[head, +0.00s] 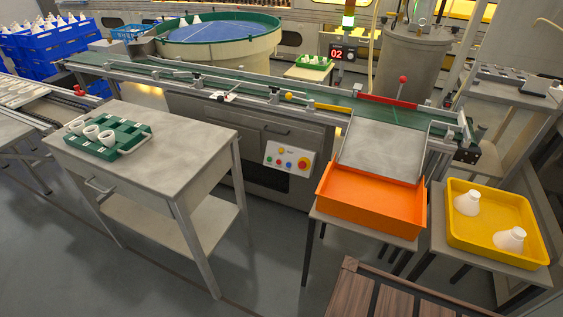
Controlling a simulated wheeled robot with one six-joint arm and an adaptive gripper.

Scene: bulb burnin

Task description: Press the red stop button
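A red button (303,163), the largest on its panel, sits at the right side of a white control panel (278,147). The panel is mounted on the front of the grey conveyor machine, below the belt. Nothing covers the red button. My gripper is not in view.
A grey table (180,132) with a green tray (131,143) of white cups stands left of the panel. An orange bin (370,205) is to the right, beside a yellow tray (521,254) with white bulbs. Open floor (265,240) lies before the panel. Dark wooden slats (365,295) are at the bottom.

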